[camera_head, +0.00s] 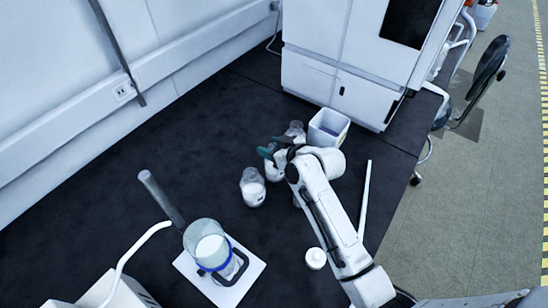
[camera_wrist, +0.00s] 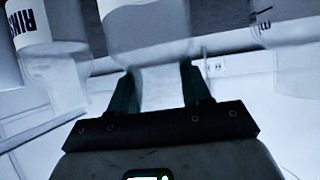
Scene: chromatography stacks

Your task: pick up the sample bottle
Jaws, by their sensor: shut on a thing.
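My gripper (camera_head: 271,152) is over the black bench in the head view, among a group of clear bottles. In the wrist view its two dark fingers (camera_wrist: 161,92) are shut on the narrow neck of a clear bottle, the sample bottle (camera_wrist: 148,30), with pale contents. No readable label shows on it. In the head view my gripper and arm hide most of this bottle. I cannot tell whether its base touches the bench.
Another bottle (camera_head: 253,188) stands just left of my gripper and one (camera_head: 296,131) behind it. The wrist view shows a labelled bottle (camera_wrist: 50,50) close by. A white bin (camera_head: 328,129), a large beaker on a stand (camera_head: 208,243) and a small white cap (camera_head: 315,258) are around.

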